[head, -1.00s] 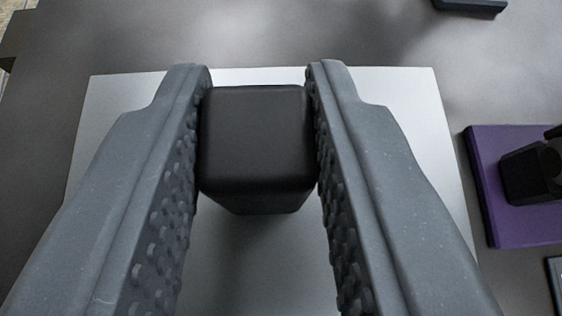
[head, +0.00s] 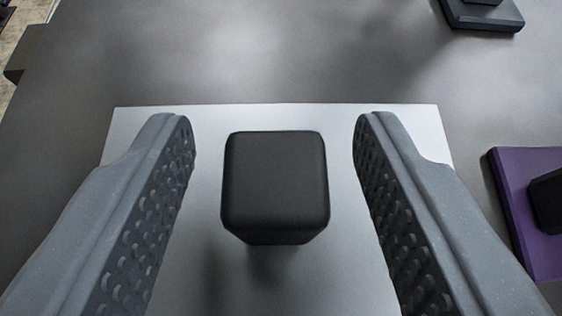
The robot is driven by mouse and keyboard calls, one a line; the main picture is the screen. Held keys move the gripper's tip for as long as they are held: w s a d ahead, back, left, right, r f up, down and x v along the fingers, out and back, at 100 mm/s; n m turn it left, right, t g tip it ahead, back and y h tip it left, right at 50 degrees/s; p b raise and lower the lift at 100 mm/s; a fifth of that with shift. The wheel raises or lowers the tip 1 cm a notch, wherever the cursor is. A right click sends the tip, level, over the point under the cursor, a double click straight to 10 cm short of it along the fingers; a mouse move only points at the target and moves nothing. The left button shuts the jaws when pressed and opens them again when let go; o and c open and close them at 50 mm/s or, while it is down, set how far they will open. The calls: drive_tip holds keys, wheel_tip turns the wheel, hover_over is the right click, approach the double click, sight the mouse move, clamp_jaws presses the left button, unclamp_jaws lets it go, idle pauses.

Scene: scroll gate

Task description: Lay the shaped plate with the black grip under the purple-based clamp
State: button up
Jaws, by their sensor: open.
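The light grey plate (head: 210,118) lies on the dark table, with its black block-shaped grip (head: 275,182) standing up from it. My gripper (head: 274,135) is open, one finger on each side of the grip, with a clear gap on both sides. The purple-based clamp (head: 515,205) is at the right edge, partly cut off by the picture. Its purple base lies to the right of the plate, apart from it, with a black part on top. The plate's near side is hidden by my fingers and the picture's lower edge.
Another dark-based fixture (head: 483,14) stands at the top right, partly cut off. The dark table (head: 270,55) is clear beyond the plate. A table edge and a lighter floor show at the top left.

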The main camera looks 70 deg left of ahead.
drive_tip(key=v, duration=1.1)
drive_tip(key=shift+d+r+b, duration=0.15)
drive_tip(key=shift+d+b, duration=0.05)
drive_tip(key=shift+b, duration=0.15)
drive_tip(key=w+d+r+m+t+h, duration=0.3)
drive_tip(key=w+d+r, duration=0.35)
drive_tip(key=r, duration=0.55)
drive_tip(key=w+d+r+m+t+h, duration=0.15)
drive_tip(key=w+d+r+t, duration=0.45)
drive_tip(key=r, duration=0.6)
drive_tip(key=d+r+m+t+h, duration=0.1)
drive_tip(key=d+r+h, duration=0.15)
drive_tip(key=r, duration=0.35)
drive_tip(key=d+r+m+h, duration=0.1)
drive_tip(key=d+r, duration=0.3)
drive_tip(key=r, duration=0.2)
drive_tip(key=s+d+r+m+t+h, duration=0.1)
drive_tip(key=s+d+r+m+h, duration=0.1)
drive_tip(key=s+d+r, duration=0.45)
drive_tip(key=s+d+r+m+h, duration=0.2)
drive_tip(key=s+r+m, duration=0.1)
drive_tip(key=r, duration=0.7)
drive_tip(key=s+r+m, duration=0.2)
drive_tip(key=s+r, duration=0.7)
drive_tip(key=s, duration=0.4)
drive_tip(key=shift+s+r+y, duration=0.15)
drive_tip(key=shift+s+y, duration=0.1)
drive_tip(key=shift+y, duration=0.05)
